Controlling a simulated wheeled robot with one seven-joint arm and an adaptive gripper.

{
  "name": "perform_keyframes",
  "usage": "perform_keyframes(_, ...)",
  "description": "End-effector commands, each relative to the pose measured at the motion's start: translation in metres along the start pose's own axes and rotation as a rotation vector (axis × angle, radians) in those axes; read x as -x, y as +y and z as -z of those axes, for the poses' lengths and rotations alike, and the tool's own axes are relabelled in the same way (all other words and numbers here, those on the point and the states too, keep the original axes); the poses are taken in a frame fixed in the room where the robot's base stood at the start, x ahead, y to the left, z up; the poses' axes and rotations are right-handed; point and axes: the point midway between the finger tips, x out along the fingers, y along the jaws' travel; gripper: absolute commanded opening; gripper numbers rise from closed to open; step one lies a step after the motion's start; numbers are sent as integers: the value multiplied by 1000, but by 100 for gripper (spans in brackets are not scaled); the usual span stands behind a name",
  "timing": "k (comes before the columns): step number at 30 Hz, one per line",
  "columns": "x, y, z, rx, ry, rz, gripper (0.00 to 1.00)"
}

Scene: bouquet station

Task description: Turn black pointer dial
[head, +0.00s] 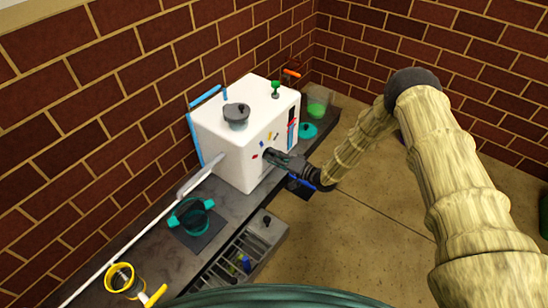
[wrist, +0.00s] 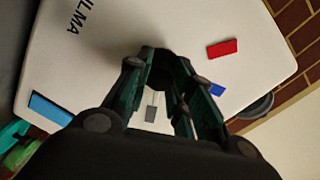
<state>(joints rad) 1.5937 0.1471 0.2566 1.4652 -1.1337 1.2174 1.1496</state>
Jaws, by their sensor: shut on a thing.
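A white box-shaped machine (head: 221,142) stands on the dark counter. My gripper (head: 277,158) reaches its front face from the right. In the wrist view, my gripper (wrist: 160,68) has both fingers closed around the dark dial (wrist: 161,75) on the white panel (wrist: 100,70). Most of the dial is hidden by the fingers, so its pointing direction cannot be told. A red mark (wrist: 222,48), a blue mark (wrist: 217,89) and a light blue mark (wrist: 50,109) sit around it on the panel.
A dark grey knob (head: 237,115) and a green knob (head: 275,88) stand on the machine's top. A teal pot (head: 191,216), a yellow ring-shaped item (head: 122,278) and an open drawer (head: 262,232) lie nearer. A green container (head: 317,100) stands behind.

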Motion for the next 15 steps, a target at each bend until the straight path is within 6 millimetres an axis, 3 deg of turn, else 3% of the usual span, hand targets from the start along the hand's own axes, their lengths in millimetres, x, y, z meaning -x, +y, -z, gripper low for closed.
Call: perform_keyframes(15, 1, 1, 3, -77, 1, 2, 0)
